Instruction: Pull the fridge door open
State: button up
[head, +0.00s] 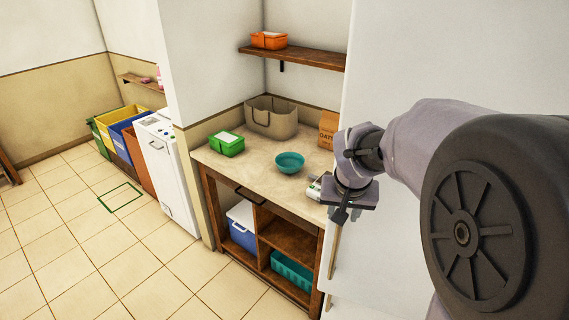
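The fridge (430,60) is the tall white surface filling the right side of the head view. Its door looks closed, with no gap visible. A thin tan vertical handle (334,250) runs along the left part of the door. My gripper (341,214) is at the handle's upper visible part, pointing down and left. Its dark fingers overlap the handle in the picture. I cannot tell whether they touch it, or whether they are open or shut. My arm covers much of the door.
Left of the fridge stands a wooden counter (222,168) with a teal bowl (289,162), a green box (226,143) and a fabric basket (272,120). A shelf (292,56) hangs above. The tiled floor (110,255) at left is mostly clear.

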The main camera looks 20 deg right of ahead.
jog(key=b+x, duration=0.1)
jog(key=x, duration=0.6)
jog(key=shift+f, duration=0.1)
grip_shut()
dwell(1.1)
